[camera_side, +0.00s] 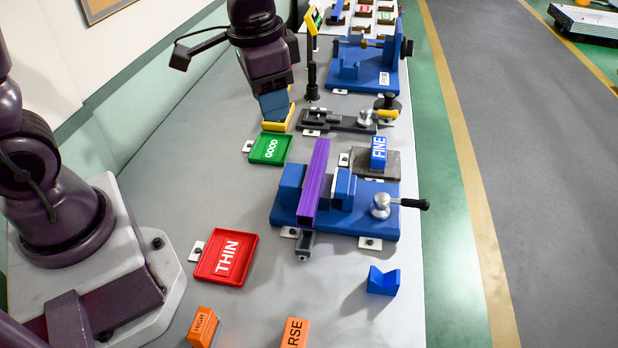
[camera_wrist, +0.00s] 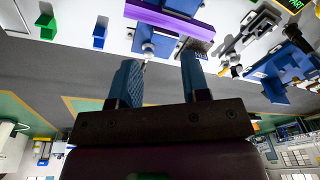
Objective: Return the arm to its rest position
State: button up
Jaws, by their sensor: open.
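My gripper (camera_side: 274,106) hangs over the back left of the bench in the side view, beyond the green GOOD tray (camera_side: 270,148). In the wrist view its two blue fingers (camera_wrist: 158,82) stand wide apart with nothing held between them. A yellow piece (camera_side: 282,119) shows right behind and below the fingertips in the side view; I cannot tell whether they touch it. A purple profile bar (camera_side: 314,182) lies across the blue vise (camera_side: 364,222), apart from my gripper. The bar also shows at the top of the wrist view (camera_wrist: 172,18).
A red THIN tray (camera_side: 226,257), orange blocks (camera_side: 295,332) and a blue V-shaped block (camera_side: 383,281) lie in front. A blue FINE block (camera_side: 378,152) sits on a dark plate. A black post (camera_side: 312,80) and a second blue fixture (camera_side: 366,64) stand behind.

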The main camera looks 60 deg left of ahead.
jog(key=s+a+r+n+t, duration=0.2)
jog(key=s+a+r+t, duration=0.1)
jog(key=s+r, duration=0.5)
jog(key=shift+s+r+n+t, duration=0.3)
jog(key=shift+s+n+t, duration=0.15)
jog(key=shift+s, duration=1.45)
